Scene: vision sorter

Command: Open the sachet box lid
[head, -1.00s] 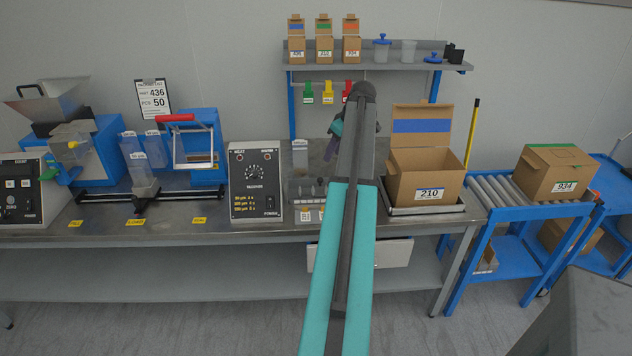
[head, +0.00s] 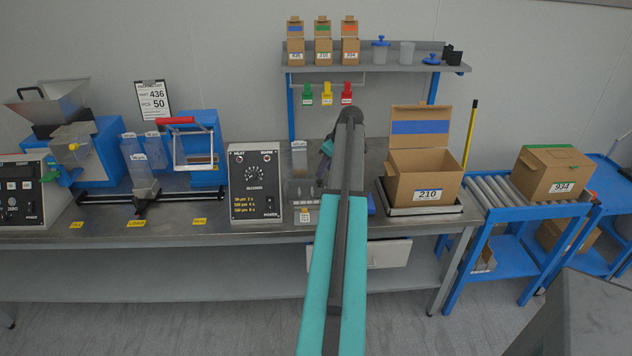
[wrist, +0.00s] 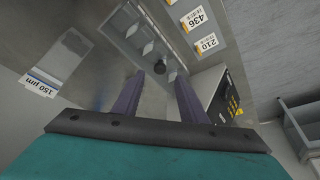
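The sachet box (head: 303,192) is a low grey box near the bench's front edge, right of the black-fronted sealer unit and partly hidden by my arm. In the wrist view the sachet box (wrist: 140,32) shows a lid that looks down, with several pale blocks under it. A dark round knob (wrist: 158,67) sits at its near edge. My gripper (wrist: 160,78) has two purple fingers spread apart and empty, with the knob in line between the tips. I cannot tell the remaining gap. In the head view my gripper (head: 324,160) is mostly hidden behind my arm.
An open carton marked 210 (head: 424,184) stands on the right. A shelf (head: 375,67) with small boxes is above.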

